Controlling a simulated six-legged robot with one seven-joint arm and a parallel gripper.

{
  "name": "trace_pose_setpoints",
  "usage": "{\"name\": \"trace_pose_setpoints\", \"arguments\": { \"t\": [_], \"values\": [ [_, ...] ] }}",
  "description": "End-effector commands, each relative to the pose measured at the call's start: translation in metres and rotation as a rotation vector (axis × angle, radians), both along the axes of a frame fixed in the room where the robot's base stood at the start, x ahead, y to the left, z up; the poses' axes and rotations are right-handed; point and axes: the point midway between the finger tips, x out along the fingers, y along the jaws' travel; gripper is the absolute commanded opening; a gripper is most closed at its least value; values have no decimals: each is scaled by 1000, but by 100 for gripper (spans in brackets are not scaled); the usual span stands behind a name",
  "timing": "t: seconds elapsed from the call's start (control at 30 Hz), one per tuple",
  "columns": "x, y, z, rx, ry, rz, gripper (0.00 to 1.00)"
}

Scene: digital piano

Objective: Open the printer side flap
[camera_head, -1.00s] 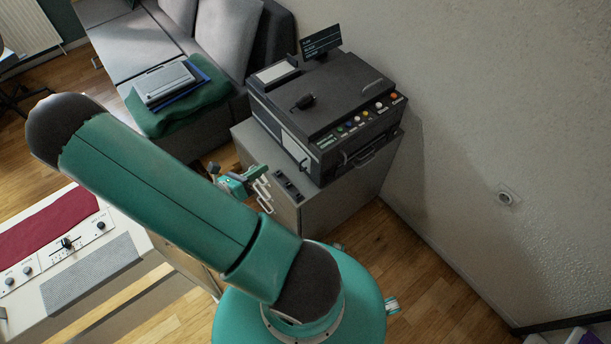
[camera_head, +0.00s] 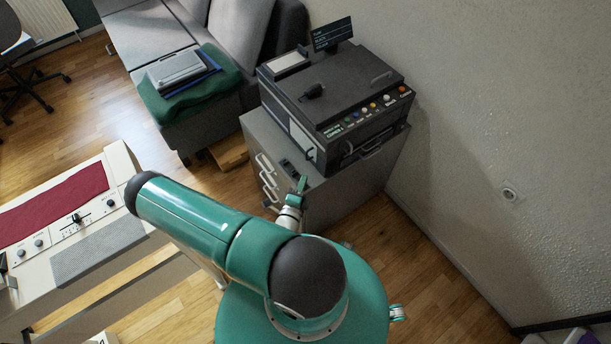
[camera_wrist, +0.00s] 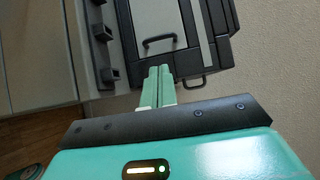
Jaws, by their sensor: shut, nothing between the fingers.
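The dark printer (camera_head: 340,95) stands on a grey cabinet by the wall. Its left side carries a pale panel (camera_head: 300,137) with a small dark handle (camera_head: 311,154) near the front corner. I cannot tell for sure which panel is the side flap. My gripper (camera_wrist: 160,72) is shut and empty, its pale green fingers pointing toward that handle, just short of it in the picture. In the head view my gripper (camera_head: 301,184) is small, near the cabinet's front edge.
The grey cabinet (camera_head: 345,195) has pale handles (camera_head: 266,178) on its front. A second handle (camera_wrist: 195,84) shows lower on the printer. The wall (camera_head: 470,150) is close on the right.

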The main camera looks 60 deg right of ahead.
Motion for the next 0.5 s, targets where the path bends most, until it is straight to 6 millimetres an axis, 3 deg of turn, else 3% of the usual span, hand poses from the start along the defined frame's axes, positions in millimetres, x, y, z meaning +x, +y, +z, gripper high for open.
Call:
{"name": "trace_pose_setpoints", "arguments": {
  "t": [0.3,0.5],
  "values": [
    [10,-57,0,0,-4,-4,0],
    [14,-80,0,1,-4,-2,0]
  ]
}}
